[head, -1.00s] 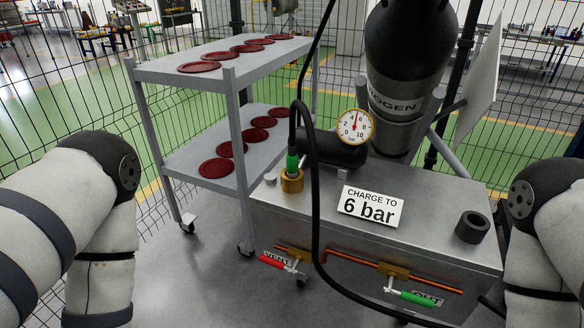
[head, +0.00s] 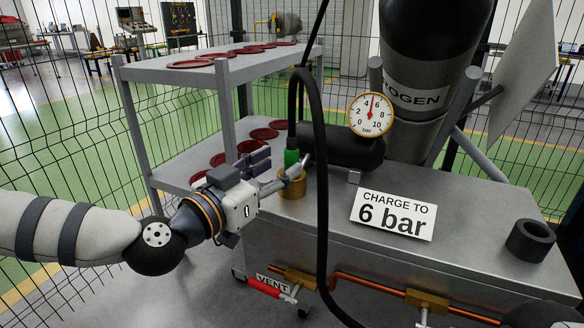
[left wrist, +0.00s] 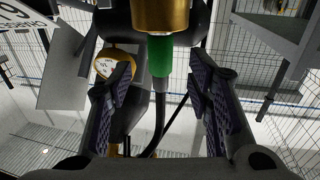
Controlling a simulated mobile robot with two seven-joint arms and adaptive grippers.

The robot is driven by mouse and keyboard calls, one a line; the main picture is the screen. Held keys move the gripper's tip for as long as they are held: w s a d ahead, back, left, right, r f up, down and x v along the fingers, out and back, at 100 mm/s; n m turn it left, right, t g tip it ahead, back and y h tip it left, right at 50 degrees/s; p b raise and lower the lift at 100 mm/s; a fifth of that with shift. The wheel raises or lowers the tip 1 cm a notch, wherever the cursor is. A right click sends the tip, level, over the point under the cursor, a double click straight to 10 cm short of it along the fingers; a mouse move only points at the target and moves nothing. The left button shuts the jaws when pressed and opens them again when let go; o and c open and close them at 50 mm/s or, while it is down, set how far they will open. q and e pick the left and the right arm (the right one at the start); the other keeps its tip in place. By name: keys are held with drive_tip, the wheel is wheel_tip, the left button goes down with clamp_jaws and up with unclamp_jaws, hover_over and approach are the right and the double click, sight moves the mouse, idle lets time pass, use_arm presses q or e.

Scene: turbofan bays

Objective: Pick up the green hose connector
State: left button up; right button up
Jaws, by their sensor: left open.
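The green hose connector (head: 291,157) stands upright in the brass socket (head: 292,186) on top of the grey cart, with a black hose (head: 318,130) rising from it in an arch. My left gripper (head: 281,168) is open and beside the connector, its fingers pointing toward it. In the left wrist view the connector (left wrist: 160,56) appears between the two spread fingers, under the brass socket (left wrist: 160,15), with clear gaps on both sides. Contact is not visible.
The cart top (head: 330,205) bears a "6 bar" sign (head: 393,215), a pressure gauge (head: 371,114), a black ring (head: 530,240) and a nitrogen cylinder (head: 425,100). A two-shelf rack (head: 180,75) with red discs stands behind my left gripper. The hose hangs down in front of the cart.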

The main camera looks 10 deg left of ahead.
sight(287, 162)
use_arm(q)
drive_tip(key=x, duration=0.5)
drive_tip(key=shift+w+f, duration=0.1)
drive_tip(key=shift+f, duration=0.15)
clamp_jaws()
